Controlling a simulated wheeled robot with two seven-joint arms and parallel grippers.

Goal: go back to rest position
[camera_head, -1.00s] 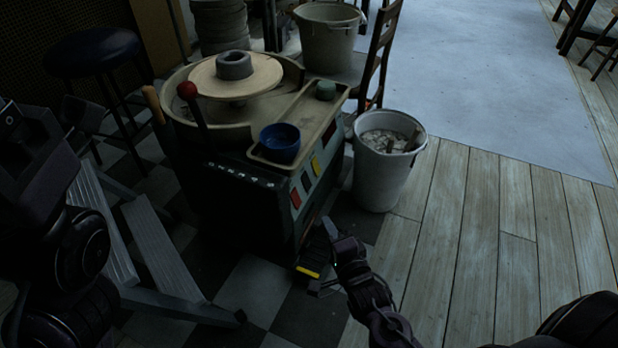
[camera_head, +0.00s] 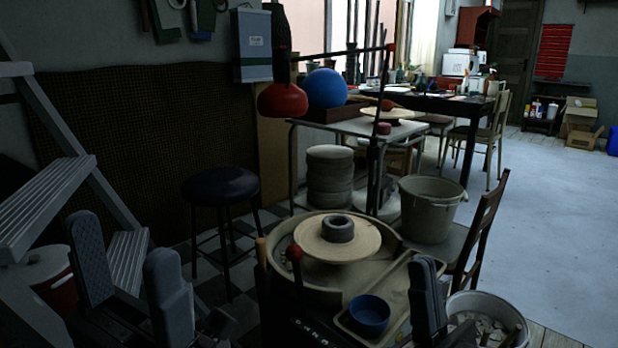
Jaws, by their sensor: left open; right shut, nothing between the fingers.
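My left gripper (camera_head: 124,242) is at the lower left, pointing up, with its two grey fingers wide apart and nothing between them. My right gripper (camera_head: 426,270) is at the lower right, pointing up, with its fingers together and empty. It overlaps the right side of the pottery wheel's housing in the picture. The arms behind both grippers are mostly out of the frame or dark.
The pottery wheel (camera_head: 366,240) carries a grey clay ring (camera_head: 338,228). A blue bowl (camera_head: 369,316) sits on its side tray. A stool (camera_head: 221,186), a step ladder (camera_head: 45,208), a bucket (camera_head: 430,210) and a chair (camera_head: 483,228) stand around. Open floor (camera_head: 560,220) lies right.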

